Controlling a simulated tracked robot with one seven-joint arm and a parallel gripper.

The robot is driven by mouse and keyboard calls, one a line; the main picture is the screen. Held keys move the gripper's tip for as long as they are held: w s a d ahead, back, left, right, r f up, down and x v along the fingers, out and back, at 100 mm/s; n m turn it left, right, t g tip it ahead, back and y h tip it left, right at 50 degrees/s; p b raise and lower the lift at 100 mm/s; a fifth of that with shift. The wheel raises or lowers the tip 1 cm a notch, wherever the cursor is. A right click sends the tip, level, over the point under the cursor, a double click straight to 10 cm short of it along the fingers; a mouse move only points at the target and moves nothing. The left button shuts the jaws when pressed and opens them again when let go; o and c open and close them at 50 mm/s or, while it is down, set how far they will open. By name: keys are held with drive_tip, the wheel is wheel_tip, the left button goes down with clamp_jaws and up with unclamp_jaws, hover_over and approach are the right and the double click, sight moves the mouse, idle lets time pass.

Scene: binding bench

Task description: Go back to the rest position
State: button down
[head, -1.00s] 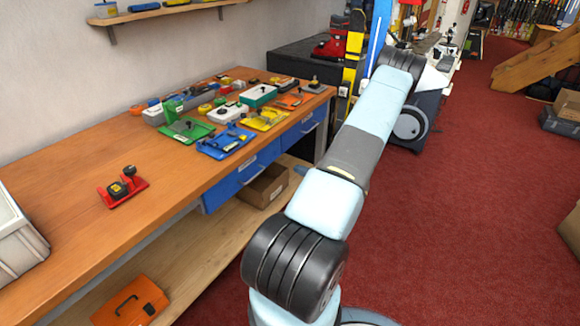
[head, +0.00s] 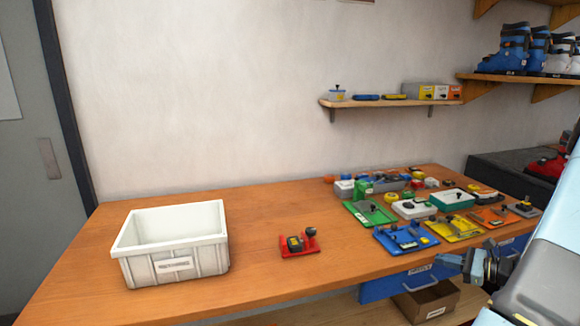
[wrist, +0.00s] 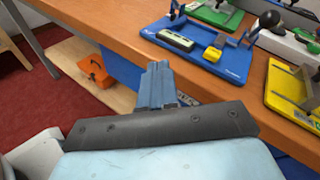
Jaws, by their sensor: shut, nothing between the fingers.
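My gripper (head: 446,262) shows at the right of the head view, in front of the bench's front edge by the blue drawers. In the wrist view its two fingers (wrist: 157,68) lie together with nothing between them. My pale blue arm link fills the lower right corner of the head view. The gripper is apart from the blue tray (wrist: 198,45) on the bench top.
The wooden bench (head: 250,277) carries a white bin (head: 195,268), a red holder (head: 300,247) and several coloured trays at the right. A blue drawer (head: 378,289) and a cardboard box (head: 428,303) are below. An orange case (wrist: 95,70) lies on the lower shelf.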

drive_tip(key=s+a+r+n+g+h, duration=0.25)
drive_tip(key=a+r+n+g, duration=0.25)
drive_tip(key=a+r+n, duration=0.45)
drive_tip(key=s+a+r+n+g+h, duration=0.1)
drive_tip(key=s+a+r+n+g, duration=0.25)
drive_tip(key=a+r, duration=0.6)
drive_tip(key=s+a+r+n+t+h, duration=0.1)
drive_tip(key=s+a+r+n+h, duration=0.2)
drive_tip(key=s+a+r+n, duration=0.2)
drive_tip(key=s+a+r+n+t+h, duration=0.2)
drive_tip(key=s+a+r+n+h, duration=0.2)
drive_tip(key=s, duration=0.5)
drive_tip(key=shift+s+a+r+n, duration=0.3)
drive_tip(key=shift+a+r+n, duration=0.4)
drive_tip(key=shift+r+n, duration=0.2)
